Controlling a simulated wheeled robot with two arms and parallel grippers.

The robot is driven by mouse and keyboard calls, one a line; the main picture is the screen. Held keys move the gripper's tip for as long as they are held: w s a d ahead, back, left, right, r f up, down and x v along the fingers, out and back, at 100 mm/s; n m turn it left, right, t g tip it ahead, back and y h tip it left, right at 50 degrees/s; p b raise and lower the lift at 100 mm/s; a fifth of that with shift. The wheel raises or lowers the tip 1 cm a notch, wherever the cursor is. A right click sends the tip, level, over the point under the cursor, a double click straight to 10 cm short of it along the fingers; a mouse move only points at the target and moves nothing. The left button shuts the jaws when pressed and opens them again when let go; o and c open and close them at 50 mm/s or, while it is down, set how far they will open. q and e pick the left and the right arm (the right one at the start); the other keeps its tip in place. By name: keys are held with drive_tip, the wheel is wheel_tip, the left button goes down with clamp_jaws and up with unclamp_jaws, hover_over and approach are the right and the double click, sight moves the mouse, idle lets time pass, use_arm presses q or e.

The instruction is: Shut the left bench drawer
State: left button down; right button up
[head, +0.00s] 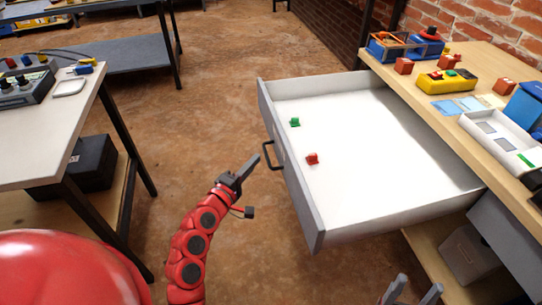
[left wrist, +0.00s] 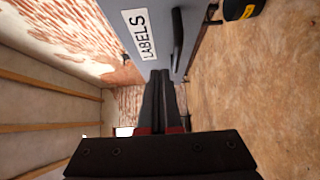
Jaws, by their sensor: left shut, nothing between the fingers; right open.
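The bench drawer (head: 318,228) is pulled far out of the wooden bench (head: 405,76) on the right. Its inside is white, with a small green piece (head: 295,122) and a small red piece (head: 312,159) in it. Its grey front has a black bar handle (head: 267,157). In the left wrist view the drawer front shows a LABELS sign (left wrist: 141,35) and the handle (left wrist: 178,42). My left gripper (head: 256,160) is shut and empty, its tips close to the handle; contact cannot be told. My right gripper (head: 420,284) is open, low in the picture, near the drawer's near side.
A yellow button box (head: 446,82), a blue tray (head: 392,47) and a white tray (head: 500,138) stand on the bench. A white-topped table (head: 50,135) with a black case (head: 85,165) beneath is at the left. The brown floor between is clear.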

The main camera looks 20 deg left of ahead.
sight(278, 147)
use_arm(q)
drive_tip(key=w+d, duration=0.2)
drive_tip(key=w, duration=0.1)
drive_tip(key=shift+w+d, duration=0.25)
drive_tip(key=shift+w, duration=0.05)
drive_tip(key=shift+w+d, duration=0.4)
drive_tip(key=shift+d, duration=0.15)
drive_tip(key=shift+d, duration=0.1)
